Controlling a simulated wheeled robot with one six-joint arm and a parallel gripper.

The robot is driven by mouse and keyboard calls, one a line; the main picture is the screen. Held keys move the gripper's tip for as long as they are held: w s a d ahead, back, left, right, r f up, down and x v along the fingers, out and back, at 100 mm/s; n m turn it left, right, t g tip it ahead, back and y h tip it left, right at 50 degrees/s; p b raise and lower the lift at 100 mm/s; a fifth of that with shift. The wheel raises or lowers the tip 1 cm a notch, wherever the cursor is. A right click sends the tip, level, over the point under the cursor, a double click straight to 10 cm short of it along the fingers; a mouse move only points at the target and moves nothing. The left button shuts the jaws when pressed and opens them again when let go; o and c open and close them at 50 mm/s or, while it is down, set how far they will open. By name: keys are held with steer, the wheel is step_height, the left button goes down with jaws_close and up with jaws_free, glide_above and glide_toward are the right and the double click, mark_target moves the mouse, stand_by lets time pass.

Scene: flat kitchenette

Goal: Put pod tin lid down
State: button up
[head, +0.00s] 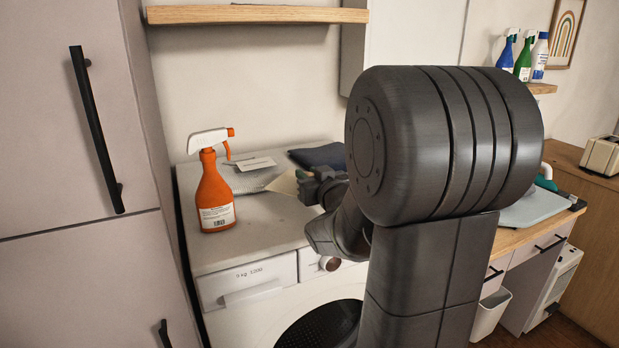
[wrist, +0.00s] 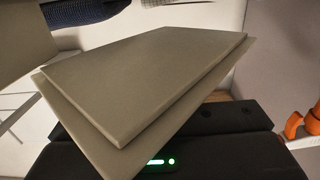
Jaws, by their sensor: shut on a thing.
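The pod tin lid is a flat beige rectangular plate (wrist: 150,75) with a stepped edge, and it fills the middle of the wrist view. My gripper (head: 310,187) is shut on it and holds it tilted over the washing machine top. In the head view a beige corner of the lid (head: 285,183) shows to the left of my gripper. My arm hides much of the gripper there. I cannot make out the pod tin itself.
An orange spray bottle (head: 215,190) stands at the left on the washing machine top (head: 245,228). A white card (head: 256,163) and a dark blue cloth (head: 318,155) lie behind. A wooden shelf (head: 257,15) hangs above.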

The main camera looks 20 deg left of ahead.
steer(key=o, duration=1)
steer(key=shift+f, duration=0.4)
steer(key=shift+r, duration=0.15)
